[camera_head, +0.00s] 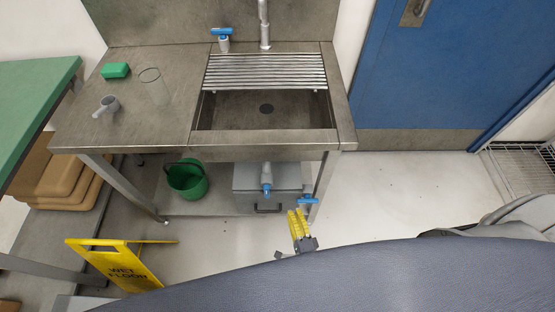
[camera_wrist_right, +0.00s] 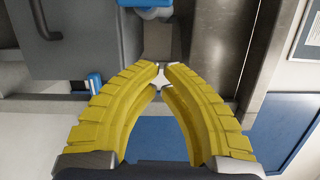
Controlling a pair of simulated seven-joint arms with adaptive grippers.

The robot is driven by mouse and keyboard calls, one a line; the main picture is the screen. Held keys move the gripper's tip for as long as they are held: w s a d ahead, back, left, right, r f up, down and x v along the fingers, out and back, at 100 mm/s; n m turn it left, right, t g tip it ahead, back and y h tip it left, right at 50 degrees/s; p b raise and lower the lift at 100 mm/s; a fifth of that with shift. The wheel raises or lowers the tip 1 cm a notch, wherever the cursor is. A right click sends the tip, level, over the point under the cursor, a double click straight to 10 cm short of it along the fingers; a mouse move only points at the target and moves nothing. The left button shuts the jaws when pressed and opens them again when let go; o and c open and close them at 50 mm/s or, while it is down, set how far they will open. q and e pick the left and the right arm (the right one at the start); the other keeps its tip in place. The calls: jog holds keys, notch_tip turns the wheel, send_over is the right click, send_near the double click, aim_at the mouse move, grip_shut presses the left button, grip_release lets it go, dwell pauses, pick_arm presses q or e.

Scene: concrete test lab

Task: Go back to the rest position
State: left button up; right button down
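My right gripper (camera_head: 297,211) has yellow ribbed fingers and stands in front of the sink unit, near the grey box on the lower shelf. In the right wrist view its fingers (camera_wrist_right: 160,68) curve in and their tips come together, with nothing held between them. A small light patch of background shows just below the tips. My left gripper is out of view.
The steel sink unit (camera_head: 342,130) holds a green sponge (camera_head: 115,70), a glass (camera_head: 153,88) and a grey mug (camera_head: 106,106). Below are a green bucket (camera_head: 187,182) and a grey box (camera_head: 252,181). A yellow sign (camera_head: 125,266) stands left. Floor at right (camera_head: 400,190) is clear.

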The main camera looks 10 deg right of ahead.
jog(key=s+f+n+g+y, duration=0.1)
jog(key=s+f+n+g, duration=0.45)
jog(key=f+n, duration=0.4)
jog(key=s+f+n+g+y, duration=0.2)
jog(key=s+f+n+g, duration=0.35)
jog(key=f, duration=0.65)
jog(key=s+d+f+n+g+h, duration=0.1)
jog(key=s+d+f+n+g, duration=0.2)
jog(key=s, duration=0.8)
jog(key=s+d+f+n+g+h, duration=0.2)
jog(key=s+d+f+n, duration=0.2)
jog(key=s+d+f, duration=0.3)
jog(key=s+f, duration=0.2)
jog(key=s, duration=0.2)
jog(key=shift+s+d+f+n+g, duration=0.15)
jog(key=shift+s+d+n+g, duration=0.15)
jog(key=shift+g, duration=0.1)
